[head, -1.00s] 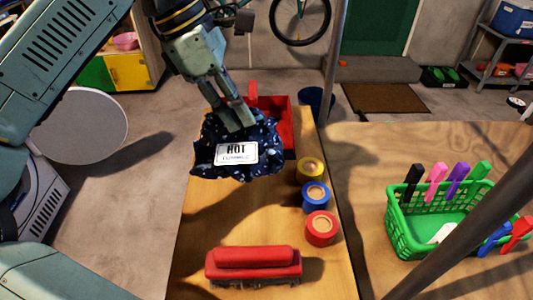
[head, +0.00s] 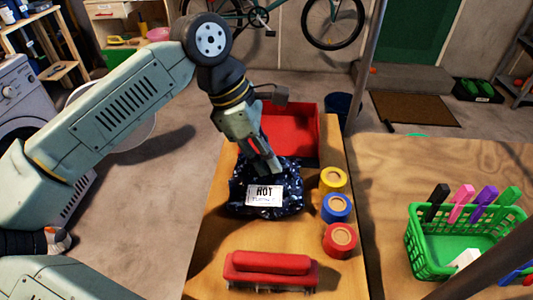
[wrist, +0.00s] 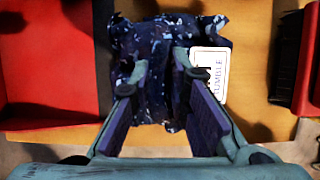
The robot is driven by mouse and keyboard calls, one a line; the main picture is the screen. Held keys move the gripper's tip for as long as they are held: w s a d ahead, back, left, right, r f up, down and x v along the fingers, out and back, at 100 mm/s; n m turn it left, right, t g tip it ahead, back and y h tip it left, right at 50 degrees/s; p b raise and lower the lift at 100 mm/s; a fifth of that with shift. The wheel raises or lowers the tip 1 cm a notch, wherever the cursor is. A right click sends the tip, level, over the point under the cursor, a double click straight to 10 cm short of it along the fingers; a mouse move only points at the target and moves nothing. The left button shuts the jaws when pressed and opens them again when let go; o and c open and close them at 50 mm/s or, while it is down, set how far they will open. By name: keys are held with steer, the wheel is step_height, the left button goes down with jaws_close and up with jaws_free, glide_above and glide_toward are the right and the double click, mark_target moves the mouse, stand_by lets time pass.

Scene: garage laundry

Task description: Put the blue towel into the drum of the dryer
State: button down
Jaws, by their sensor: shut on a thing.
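The blue towel (head: 240,201) is a crumpled dark blue cloth with a light pattern, over the wooden bench top. A white card reading "HOT TUMBLE" (head: 264,195) shows on it. My gripper (head: 268,168) points down into the cloth and is shut on it. In the wrist view the towel (wrist: 150,90) bunches between and beyond the fingers (wrist: 160,72). I cannot tell whether the towel touches the bench. A white front-loading machine (head: 22,92) with a round door stands at the far left, cut by the frame edge and partly hidden by my arm. Its drum interior is not clearly visible.
A red open bin (head: 308,128) stands just behind the towel. Yellow, blue and red tape rolls (head: 336,208) line the bench's right side. A red brush (head: 270,268) lies in front. A green basket (head: 415,245) with coloured pegs is on the right table. A metal post (head: 368,60) rises behind.

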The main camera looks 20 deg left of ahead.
steer(key=shift+f, duration=0.2)
steer(key=c, duration=1.5)
jaws_free()
steer(key=shift+c, duration=0.2)
steer(key=shift+r, duration=0.15)
